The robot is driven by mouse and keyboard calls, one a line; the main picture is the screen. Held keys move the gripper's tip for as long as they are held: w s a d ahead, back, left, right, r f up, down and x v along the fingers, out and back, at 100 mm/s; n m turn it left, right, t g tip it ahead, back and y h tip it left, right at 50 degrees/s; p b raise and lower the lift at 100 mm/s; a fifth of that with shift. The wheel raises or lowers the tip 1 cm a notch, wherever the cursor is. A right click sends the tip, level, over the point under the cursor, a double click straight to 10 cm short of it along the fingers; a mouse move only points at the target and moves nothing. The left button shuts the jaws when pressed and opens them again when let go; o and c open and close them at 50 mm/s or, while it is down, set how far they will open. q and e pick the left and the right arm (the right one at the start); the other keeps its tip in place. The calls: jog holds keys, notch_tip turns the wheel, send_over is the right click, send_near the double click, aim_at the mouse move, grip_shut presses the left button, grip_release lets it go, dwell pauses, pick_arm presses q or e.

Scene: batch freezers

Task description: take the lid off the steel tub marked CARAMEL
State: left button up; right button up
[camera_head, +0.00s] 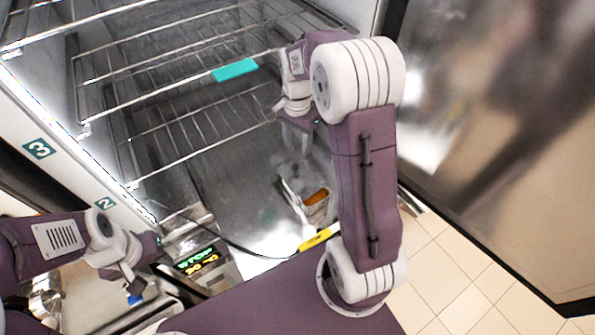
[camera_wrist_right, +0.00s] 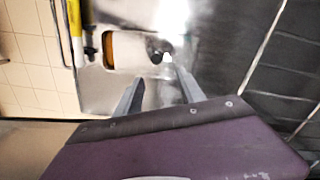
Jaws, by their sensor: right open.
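A steel tub (camera_head: 318,208) with an orange-brown patch stands on the cabinet floor, partly hidden by my right arm. The patch also shows on a steel surface in the right wrist view, beside a dark round knob (camera_wrist_right: 157,50). I cannot read any marking, and the lid's edge is not clear. My right gripper (camera_head: 297,143) reaches down into the cabinet above the tub. In the wrist view its fingers (camera_wrist_right: 158,75) are apart with nothing between them, and the knob appears just beyond their tips. My left gripper (camera_head: 133,283) is low at the left, its jaws unclear.
Wire shelves (camera_head: 185,125) fill the cabinet above and left of the tub. A teal tag (camera_head: 235,70) sits on one shelf edge. A yellow handle (camera_head: 318,238) with a black cable lies in front of the tub. A lit display (camera_head: 197,260) is at the lower left.

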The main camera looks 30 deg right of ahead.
aim_at(296, 166)
jog(key=f, duration=0.1)
jog(key=a+f, duration=0.1)
jog(key=f, duration=0.1)
jog(key=shift+s+a+f+p, duration=0.1)
jog(key=shift+a+p, duration=0.25)
jog(key=shift+s+d+f, duration=0.1)
jog(key=shift+d+f, duration=0.05)
jog(key=shift+f, duration=0.15)
jog(key=f, duration=0.1)
jog(key=f+p, duration=0.1)
jog(key=f, duration=0.1)
jog(key=d+f, duration=0.1)
jog(key=shift+s+f+p, duration=0.15)
jog(key=shift+s+p, duration=0.15)
jog(key=shift+p, duration=0.1)
jog(key=shift+a+f, duration=0.1)
jog(key=shift+f, duration=0.1)
jog(key=shift+w+a, duration=0.1)
jog(key=shift+a, duration=0.05)
jog(key=c, duration=1)
pick_arm(q)
jog(key=shift+s+a+r, duration=0.1)
jog(key=shift+a+r, duration=0.15)
jog(key=shift+r, duration=0.4)
jog(key=shift+a+r, duration=0.25)
jog(key=shift+r, duration=0.35)
pick_arm(e)
grip_shut()
